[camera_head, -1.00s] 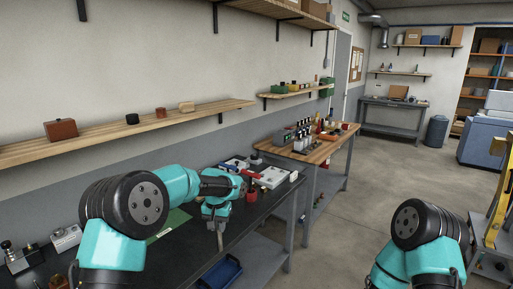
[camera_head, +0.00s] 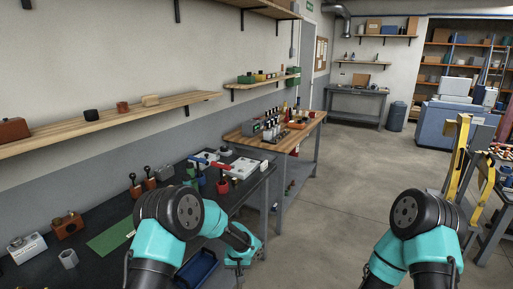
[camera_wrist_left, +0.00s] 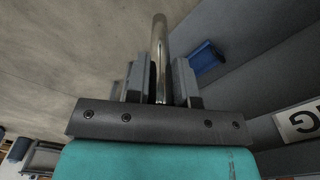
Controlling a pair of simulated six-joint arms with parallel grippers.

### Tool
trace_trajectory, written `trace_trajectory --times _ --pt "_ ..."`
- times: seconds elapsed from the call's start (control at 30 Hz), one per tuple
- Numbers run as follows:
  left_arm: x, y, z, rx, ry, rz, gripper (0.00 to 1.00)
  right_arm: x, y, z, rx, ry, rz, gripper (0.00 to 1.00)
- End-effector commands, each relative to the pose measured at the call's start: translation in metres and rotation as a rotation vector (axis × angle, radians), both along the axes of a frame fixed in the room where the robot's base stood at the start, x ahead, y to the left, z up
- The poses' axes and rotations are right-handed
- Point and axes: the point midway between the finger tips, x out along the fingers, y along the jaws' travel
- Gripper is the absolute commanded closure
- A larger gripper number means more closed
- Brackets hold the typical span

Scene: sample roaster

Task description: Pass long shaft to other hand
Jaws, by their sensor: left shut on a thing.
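The long shaft (camera_wrist_left: 160,42) is a shiny metal rod. In the left wrist view it stands between the two grey fingers of my left gripper (camera_wrist_left: 158,82) and sticks out past their tips. My left gripper is shut on it. In the head view the end of my left arm is low, in front of the black bench, near the bottom edge. The shaft cannot be made out there. My right arm shows at the lower right of the head view, but its gripper is out of view.
The black bench (camera_head: 95,215) on the left carries a green mat (camera_head: 110,238), a red-handled tool (camera_head: 222,184) and small fixtures. A wooden-topped table (camera_head: 240,138) stands beyond. A yellow-framed stand (camera_head: 458,155) is at right. Open floor lies between.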

Motion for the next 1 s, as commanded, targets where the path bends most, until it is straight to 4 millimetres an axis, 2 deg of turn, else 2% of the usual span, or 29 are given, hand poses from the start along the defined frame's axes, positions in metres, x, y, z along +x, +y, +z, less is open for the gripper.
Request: trace_trajectory --times 0.47,0.67,1.0 --pt "0.000 -0.001 0.006 0.000 -0.002 -0.032 1.00 0.000 0.000 0.000 0.000 0.000 0.000 0.57" --pt "-0.004 -0.005 0.019 0.000 -0.002 -0.146 1.00 0.000 0.000 0.000 0.000 0.000 0.000 0.57" --pt "-0.013 -0.015 0.052 0.000 -0.003 -0.444 1.00 0.000 0.000 0.000 0.000 0.000 0.000 0.57"
